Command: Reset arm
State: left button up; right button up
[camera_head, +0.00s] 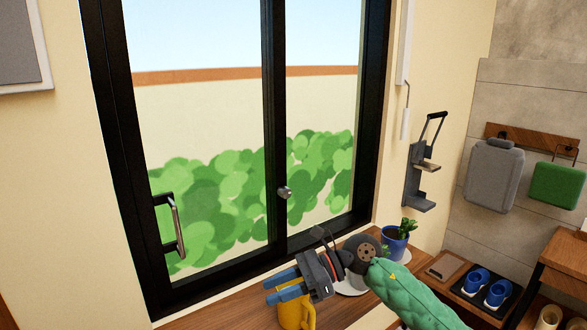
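My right arm comes in from the lower right in a green sleeve. Its dark gripper (269,292) with two blue fingers points left, over the wooden sill. The fingers are apart, with a narrow gap between them and nothing seen in it. A yellow mug (297,317) shows just below and behind the fingers, partly hidden by them. I cannot tell whether they touch it. My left gripper is not in view.
A black-framed sliding window (274,130) with a handle (180,226) stands behind the sill (222,316). A blue plant pot (395,246) and a white saucer (350,284) are close to my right arm.

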jog(key=w+d+r+m+t+y, duration=0.15)
jog(key=d+m+t, duration=0.25)
jog(key=m+t, duration=0.75)
jog(key=w+d+r+m+t+y, duration=0.1)
jog(key=d+r+m+t+y, duration=0.15)
jog(key=m+t, duration=0.95)
jog(key=s+d+f+m+g+h, duration=0.1)
jog(key=d+f+m+h, duration=0.6)
jog(key=f+m+h, duration=0.3)
jog(key=s+d+f+m+g+h, duration=0.1)
jog(key=d+f+m+g+h, duration=0.1)
jog(key=d+f+m+h, duration=0.8)
jog(key=s+f+m+g+y, duration=0.1)
jog(key=s+f+m+g, duration=0.55)
jog(key=s, duration=0.65)
jog(key=s+f+m+g+y, duration=0.1)
jog(key=s+f+m+g, duration=0.45)
jog(key=s+f, duration=0.7)
notch_tip(320, 180, down, 22)
jog(key=a+n+g, duration=0.1)
jog(key=n+g, duration=0.1)
jog(key=g, duration=0.1)
jog(key=s+f, duration=0.3)
jog(key=f, duration=0.7)
jog(key=s+a+f, duration=0.1)
jog(key=s+f, duration=0.2)
jog(key=f, duration=0.7)
